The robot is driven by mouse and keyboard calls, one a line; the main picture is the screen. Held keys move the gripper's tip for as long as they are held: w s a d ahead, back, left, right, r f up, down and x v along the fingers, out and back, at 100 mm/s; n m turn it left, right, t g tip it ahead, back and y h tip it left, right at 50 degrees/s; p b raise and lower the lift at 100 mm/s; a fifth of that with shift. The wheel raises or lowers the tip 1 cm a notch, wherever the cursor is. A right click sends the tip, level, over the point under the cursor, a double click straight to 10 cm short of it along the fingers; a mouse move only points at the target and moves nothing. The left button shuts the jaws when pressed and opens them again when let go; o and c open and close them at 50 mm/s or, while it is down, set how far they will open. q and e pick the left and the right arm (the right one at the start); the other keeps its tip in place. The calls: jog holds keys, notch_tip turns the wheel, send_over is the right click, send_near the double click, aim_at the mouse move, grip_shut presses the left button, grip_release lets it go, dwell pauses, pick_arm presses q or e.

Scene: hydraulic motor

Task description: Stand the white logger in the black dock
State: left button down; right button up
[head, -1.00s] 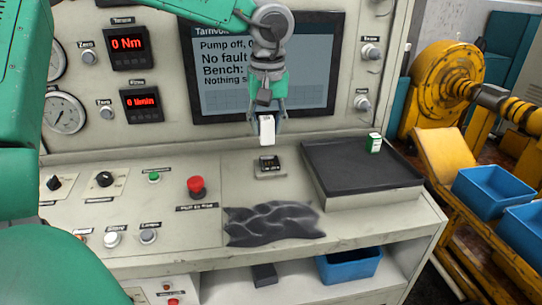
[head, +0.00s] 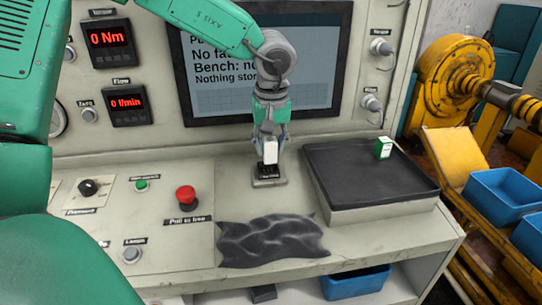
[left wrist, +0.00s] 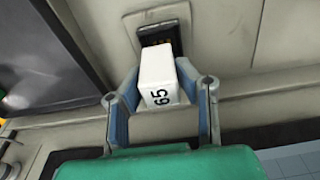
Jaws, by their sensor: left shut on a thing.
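The white logger (head: 270,151) is a small upright block, held by my left gripper (head: 271,140) just above the black dock (head: 269,173) on the bench top. In the left wrist view the logger (left wrist: 159,78) shows the number 65 and sits between both fingers of the left gripper (left wrist: 160,92). The dock (left wrist: 158,36) shows just beyond it, partly covered by the logger. I cannot tell whether the logger's lower end touches the dock. My right gripper is not in view.
A black-topped platform (head: 340,208) stands right of the dock with a small green and white box (head: 383,148) on it. A crumpled dark cloth (head: 270,241) lies in front. A red button (head: 186,196) is to the left. The screen (head: 310,100) stands behind.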

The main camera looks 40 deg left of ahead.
pick_arm(q)
jog(key=shift+s+a+f, duration=0.1)
jog(key=shift+a+f, duration=0.15)
jog(key=shift+f, duration=0.4)
jog(key=shift+a+f, duration=0.25)
jog(key=shift+f, duration=0.35)
jog(key=shift+a, duration=0.1)
jog(key=shift+s, duration=0.1)
jog(key=c, duration=1.5)
grip_release()
jog(key=shift+d, duration=0.25)
jog(key=o, duration=0.3)
jog(key=shift+d, duration=0.15)
jog(key=shift+w, duration=0.2)
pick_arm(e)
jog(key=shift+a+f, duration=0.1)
pick_arm(q)
jog(key=shift+s+r, duration=0.1)
